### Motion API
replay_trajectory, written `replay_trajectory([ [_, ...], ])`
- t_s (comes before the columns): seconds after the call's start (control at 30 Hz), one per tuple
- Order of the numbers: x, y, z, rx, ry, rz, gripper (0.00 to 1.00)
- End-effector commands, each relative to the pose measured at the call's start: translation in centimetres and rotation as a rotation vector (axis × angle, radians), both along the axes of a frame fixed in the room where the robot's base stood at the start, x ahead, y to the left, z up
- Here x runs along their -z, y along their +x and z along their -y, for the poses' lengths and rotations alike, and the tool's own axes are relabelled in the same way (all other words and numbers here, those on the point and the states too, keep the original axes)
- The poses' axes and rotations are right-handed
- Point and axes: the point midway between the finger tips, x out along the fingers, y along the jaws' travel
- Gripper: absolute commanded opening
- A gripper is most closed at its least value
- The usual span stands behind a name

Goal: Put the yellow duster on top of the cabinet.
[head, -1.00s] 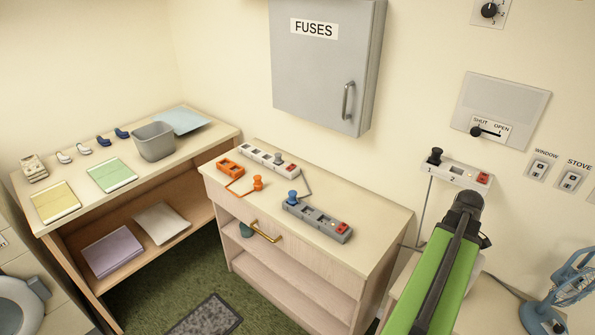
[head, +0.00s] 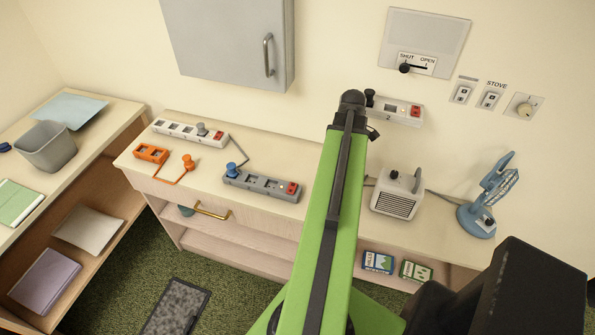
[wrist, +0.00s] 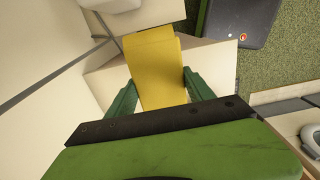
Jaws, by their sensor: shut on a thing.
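The yellow duster (wrist: 155,65) shows in the wrist view as a flat yellow piece between the two green fingers of my gripper (wrist: 160,90). My gripper is shut on it, and it extends away from the wrist. A pale box-like surface (wrist: 205,57) shows behind the duster; I cannot tell if it is a cabinet. In the head view, a low wooden cabinet (head: 285,158) with a brass-handled drawer stands against the wall. A grey wall cabinet (head: 225,45) hangs above it. The duster and the gripper's fingers cannot be made out in the head view.
Power strips (head: 262,184) and an orange plug (head: 188,162) lie on the wooden cabinet's top. A shelf unit with a grey bin (head: 46,148) is at left. A grey mat (head: 175,307) lies on the carpet.

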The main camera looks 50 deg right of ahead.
Motion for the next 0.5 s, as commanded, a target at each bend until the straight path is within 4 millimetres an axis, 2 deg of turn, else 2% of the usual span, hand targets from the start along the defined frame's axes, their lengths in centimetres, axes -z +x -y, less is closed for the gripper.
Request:
replay_trajectory([
  [0.03, 1.9, 1.3, -0.7, -0.005, 0.0, 0.0, 0.21],
  [0.2, 4.5, 5.3, -2.5, -0.003, 0.0, 0.0, 0.21],
  [0.33, 5.7, 7.5, -3.5, -0.002, 0.0, 0.0, 0.21],
  [0.5, 5.8, 8.4, -4.0, 0.002, 0.0, 0.0, 0.21],
])
